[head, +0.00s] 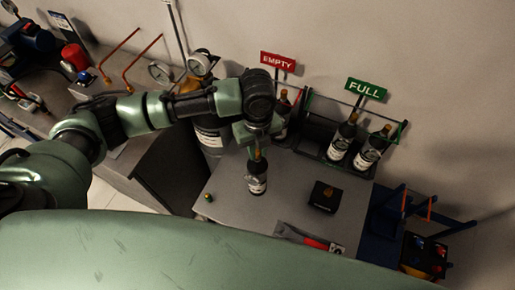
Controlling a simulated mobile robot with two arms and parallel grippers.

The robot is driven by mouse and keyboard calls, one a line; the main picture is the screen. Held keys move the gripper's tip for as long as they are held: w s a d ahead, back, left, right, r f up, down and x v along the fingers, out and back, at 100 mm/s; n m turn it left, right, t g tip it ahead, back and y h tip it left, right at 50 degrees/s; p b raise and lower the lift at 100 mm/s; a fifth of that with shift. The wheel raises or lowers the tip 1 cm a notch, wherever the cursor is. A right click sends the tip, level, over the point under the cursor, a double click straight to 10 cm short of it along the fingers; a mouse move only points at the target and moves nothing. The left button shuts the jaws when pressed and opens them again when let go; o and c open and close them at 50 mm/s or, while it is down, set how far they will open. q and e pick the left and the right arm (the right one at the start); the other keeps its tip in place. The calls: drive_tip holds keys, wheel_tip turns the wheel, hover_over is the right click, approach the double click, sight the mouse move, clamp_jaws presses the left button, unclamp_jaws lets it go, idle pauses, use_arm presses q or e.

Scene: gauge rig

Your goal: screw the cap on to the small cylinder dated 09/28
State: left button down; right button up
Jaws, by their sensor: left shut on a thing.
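My left gripper (258,152) comes down from above, shut at the orange-brown top of a small dark cylinder (258,184) with a pale label. The cylinder is upright over the grey bench top; I cannot tell whether its base touches. More small cylinders stand in the rack under the FULL sign (346,135) (370,150), and one stands by the EMPTY sign (283,112). No date is readable. A small greenish-gold piece (208,197) lies at the bench's left; I cannot tell whether it is the cap. My right gripper is out of view.
A black block (325,196) with a brass-coloured piece on top sits right of the held cylinder. A red-handled tool (318,242) lies at the front. A large grey cylinder (212,135) stands behind my left arm. Bare bench lies between cylinder and block.

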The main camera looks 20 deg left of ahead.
use_arm(q)
drive_tip(key=shift+m, duration=1.5)
drive_tip(key=c, duration=1.5)
unclamp_jaws()
drive_tip(key=o, duration=0.6)
